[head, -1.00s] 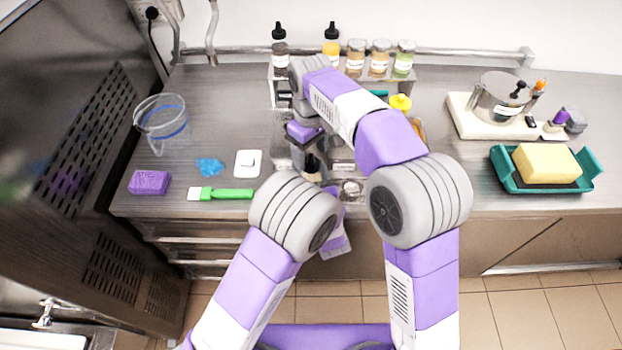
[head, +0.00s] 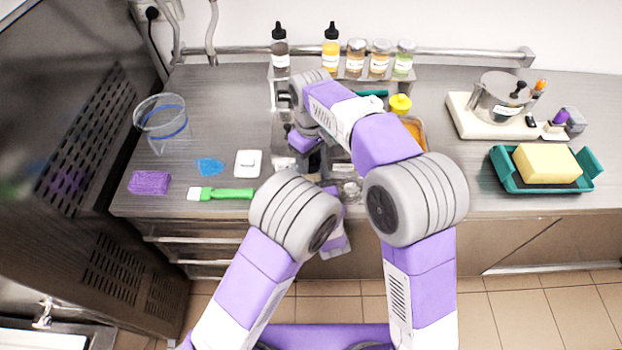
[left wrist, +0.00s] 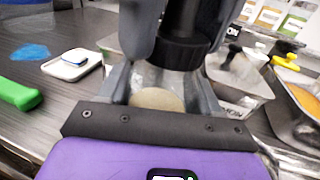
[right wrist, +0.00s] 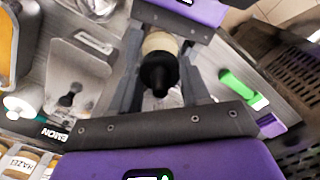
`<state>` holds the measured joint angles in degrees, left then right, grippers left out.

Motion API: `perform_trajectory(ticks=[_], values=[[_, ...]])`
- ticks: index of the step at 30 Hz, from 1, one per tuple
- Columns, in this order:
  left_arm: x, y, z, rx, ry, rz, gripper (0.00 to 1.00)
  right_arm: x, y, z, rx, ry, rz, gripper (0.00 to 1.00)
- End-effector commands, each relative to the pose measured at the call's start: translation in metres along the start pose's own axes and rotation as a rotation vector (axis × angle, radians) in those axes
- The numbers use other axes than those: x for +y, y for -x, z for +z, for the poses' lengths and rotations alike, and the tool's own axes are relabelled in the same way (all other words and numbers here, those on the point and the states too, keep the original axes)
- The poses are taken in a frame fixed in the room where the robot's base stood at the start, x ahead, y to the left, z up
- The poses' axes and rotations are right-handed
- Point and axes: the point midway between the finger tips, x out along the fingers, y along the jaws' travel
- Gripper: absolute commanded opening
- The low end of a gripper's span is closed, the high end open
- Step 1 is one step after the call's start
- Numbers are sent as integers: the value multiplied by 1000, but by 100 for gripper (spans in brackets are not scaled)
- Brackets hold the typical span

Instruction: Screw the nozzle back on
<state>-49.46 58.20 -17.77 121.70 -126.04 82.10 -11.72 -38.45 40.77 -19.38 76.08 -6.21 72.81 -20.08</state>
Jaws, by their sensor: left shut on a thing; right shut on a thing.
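My left gripper (left wrist: 163,84) is shut on a clear bottle (left wrist: 157,98) with cream-coloured contents, held upright between its fingers. The black nozzle (left wrist: 183,50) sits at the bottle's top, its wide collar at the mouth. I cannot tell whether the threads are engaged. My right gripper (right wrist: 160,85) is shut on the nozzle, which also shows in the right wrist view (right wrist: 158,72), with the cream-coloured bottle behind it. In the head view the right gripper (head: 312,152) is over the middle of the counter; my arms mostly hide the bottle and left gripper there.
Steel containers (right wrist: 78,72) stand close beside the grippers. Behind is a rack with bottles and jars (head: 355,60). A green-handled brush (head: 222,194), white dish (head: 248,163) and clear pitcher (head: 163,122) lie left; a sponge tray (head: 500,165) is right.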

Motion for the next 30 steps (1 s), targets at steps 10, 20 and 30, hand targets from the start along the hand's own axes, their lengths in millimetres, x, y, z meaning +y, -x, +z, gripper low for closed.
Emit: perform_trajectory(ticks=[10, 20, 30], values=[[0, 0, 0, 0, 0, 0, 0, 0, 0, 0, 0, -4, 0, 71], [0, 0, 0, 0, 0, 0, 0, 0, 1, 0, 1, -3, 0, 76], [0, 0, 0, 0, 0, 0, 0, 1, 54, -1, 6, -4, 2, 76]])
